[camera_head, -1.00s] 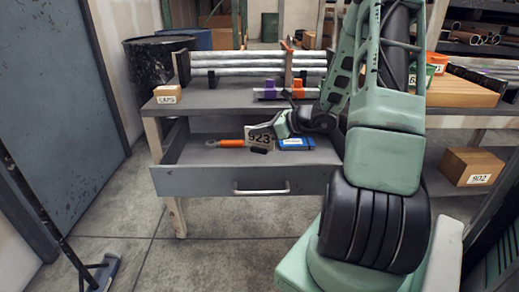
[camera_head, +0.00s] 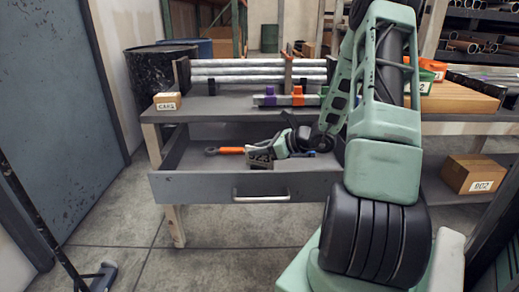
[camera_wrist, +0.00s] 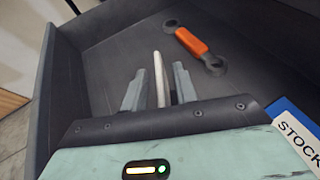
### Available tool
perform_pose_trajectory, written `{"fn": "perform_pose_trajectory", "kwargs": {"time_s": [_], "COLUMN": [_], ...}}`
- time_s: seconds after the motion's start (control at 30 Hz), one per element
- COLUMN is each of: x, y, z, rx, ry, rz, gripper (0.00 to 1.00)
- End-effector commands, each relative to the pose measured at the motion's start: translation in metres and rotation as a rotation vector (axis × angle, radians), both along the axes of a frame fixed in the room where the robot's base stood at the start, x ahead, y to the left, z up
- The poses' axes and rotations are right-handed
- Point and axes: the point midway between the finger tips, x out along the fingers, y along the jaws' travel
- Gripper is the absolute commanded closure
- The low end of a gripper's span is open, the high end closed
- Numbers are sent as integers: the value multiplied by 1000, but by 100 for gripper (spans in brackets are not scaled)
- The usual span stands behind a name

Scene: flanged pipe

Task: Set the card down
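The card (camera_head: 261,163) is low in the pulled-out drawer (camera_head: 190,188), its dark lettered face partly hidden by my gripper (camera_head: 258,147). In the wrist view the card (camera_wrist: 159,80) shows edge-on as a pale strip between the two grey fingers of my gripper (camera_wrist: 160,78). A narrow gap shows on each side of the strip, so the fingers look open around it. The card stands on edge or tilted. Whether its lower edge touches the drawer floor is hard to tell.
An orange-handled wrench (camera_wrist: 192,41) lies in the drawer, left of my gripper in the head view (camera_head: 230,150). A blue item marked STOCK (camera_wrist: 299,132) lies close on the other side. The drawer walls surround them. A small box (camera_head: 168,101) sits on the bench above.

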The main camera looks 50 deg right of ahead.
Motion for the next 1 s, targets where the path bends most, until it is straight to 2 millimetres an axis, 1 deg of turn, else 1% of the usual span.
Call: {"fn": "perform_pose_trajectory", "kwargs": {"time_s": [0.13,0.23,0.27,0.37,0.7,0.83,1.0], "x": [0,0,-3,-16,-78,-94,-105], "y": [0,0,-2,-7,-26,-31,-34], "z": [1,6,6,12,39,46,49], "rx": [0,-1,-1,-3,-1,-2,0], "ry": [0,0,1,0,1,0,1], "rz": [0,-1,-2,-4,-4,-1,-1], "gripper": [71,71,71,71,71,71,71]}}
